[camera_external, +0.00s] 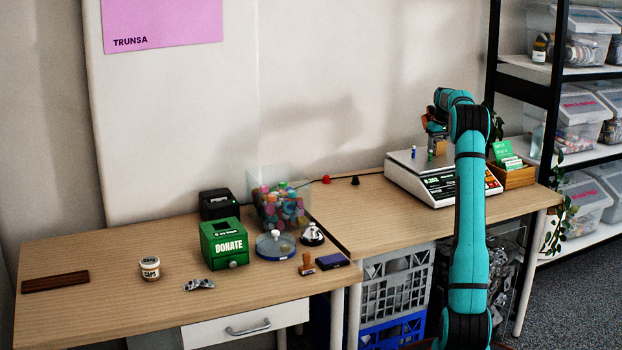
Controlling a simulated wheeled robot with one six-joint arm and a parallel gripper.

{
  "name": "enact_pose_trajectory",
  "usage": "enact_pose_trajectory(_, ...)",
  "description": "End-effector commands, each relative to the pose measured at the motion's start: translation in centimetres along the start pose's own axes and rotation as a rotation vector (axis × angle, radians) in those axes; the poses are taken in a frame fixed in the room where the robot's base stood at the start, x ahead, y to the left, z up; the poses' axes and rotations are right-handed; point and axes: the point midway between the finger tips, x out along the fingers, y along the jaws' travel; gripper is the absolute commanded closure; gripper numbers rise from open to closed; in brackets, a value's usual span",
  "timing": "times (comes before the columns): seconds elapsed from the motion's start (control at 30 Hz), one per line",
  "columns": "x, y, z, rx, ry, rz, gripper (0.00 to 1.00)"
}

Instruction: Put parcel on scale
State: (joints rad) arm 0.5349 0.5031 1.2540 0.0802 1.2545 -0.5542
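The scale (402,169) is a white-and-grey bench scale with a flat metal plate and a dark front display. It stands on the right-hand part of the desk. My gripper (438,143) is above the scale's plate, pointing down, with my teal arm reaching in from the front right. A small brown block, likely the parcel (440,148), shows right at the gripper's fingers. It is too small and too covered to tell whether the fingers grip it or whether it touches the plate. Small blue and green items (414,152) show on the plate beside it.
A wooden box with green cards (515,176) stands close right of the scale. A black cone (355,181) and a red knob (326,179) are to its left. Further left are a clear bin of caps (280,205) and a green donate box (224,243). Desk in front-left of the scale is clear.

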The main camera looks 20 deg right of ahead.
Motion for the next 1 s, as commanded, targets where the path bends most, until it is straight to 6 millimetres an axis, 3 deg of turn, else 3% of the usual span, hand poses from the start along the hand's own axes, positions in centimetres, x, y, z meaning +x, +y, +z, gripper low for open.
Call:
enact_pose_trajectory(0.07,0.0,0.0,0.0,0.000,0.000,0.000,0.28)
enact_pose_trajectory(0.47,-0.7,0.0,0.0,0.000,0.000,0.000,0.27)
enact_pose_trajectory(1.0,-9.8,0.0,-0.1,0.000,0.001,0.001,0.27)
